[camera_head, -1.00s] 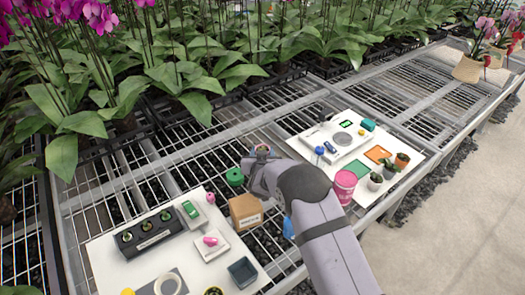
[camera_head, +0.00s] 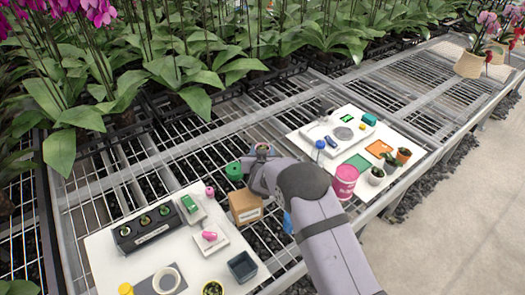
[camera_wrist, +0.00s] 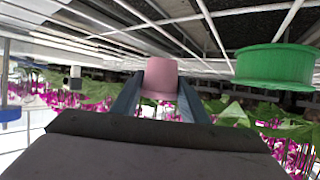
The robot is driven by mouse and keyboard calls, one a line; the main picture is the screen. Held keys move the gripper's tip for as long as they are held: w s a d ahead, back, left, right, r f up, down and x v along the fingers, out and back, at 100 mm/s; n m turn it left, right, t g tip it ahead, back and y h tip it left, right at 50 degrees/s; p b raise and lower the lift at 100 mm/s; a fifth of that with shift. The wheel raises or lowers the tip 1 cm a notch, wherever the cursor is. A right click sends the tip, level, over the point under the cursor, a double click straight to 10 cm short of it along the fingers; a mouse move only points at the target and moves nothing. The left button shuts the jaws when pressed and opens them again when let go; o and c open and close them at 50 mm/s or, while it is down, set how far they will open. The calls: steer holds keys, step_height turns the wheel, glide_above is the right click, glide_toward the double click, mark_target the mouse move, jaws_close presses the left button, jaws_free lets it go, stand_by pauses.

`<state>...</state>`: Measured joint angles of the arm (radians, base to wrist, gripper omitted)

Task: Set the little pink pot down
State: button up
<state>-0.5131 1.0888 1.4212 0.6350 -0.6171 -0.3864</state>
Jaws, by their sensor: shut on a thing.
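The little pink pot (camera_wrist: 160,80) shows in the wrist view between the two fingers of my gripper (camera_wrist: 157,100), which is shut on it. In the head view my gripper (camera_head: 262,152) is over the wire bench between the two white boards, just right of a green roll (camera_head: 234,171). The pot is mostly hidden there by the gripper. The green roll also shows in the wrist view (camera_wrist: 275,66), to the right of the pot and apart from it.
A cardboard box (camera_head: 245,207) stands close below the gripper. The left white board (camera_head: 110,262) holds a dark tray, a grey box and small items. The right white board (camera_head: 300,138) holds a scale, a pink tub (camera_head: 344,182) and small plant pots. Orchids line the back.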

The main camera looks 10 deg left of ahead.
steer(key=shift+f+b, duration=0.4)
steer(key=shift+f, duration=0.1)
steer(key=o, duration=1.1)
steer(key=shift+o, duration=0.2)
steer(key=shift+r, duration=0.1)
step_height(320, 180, up, 10)
steer(key=shift+f, duration=0.1)
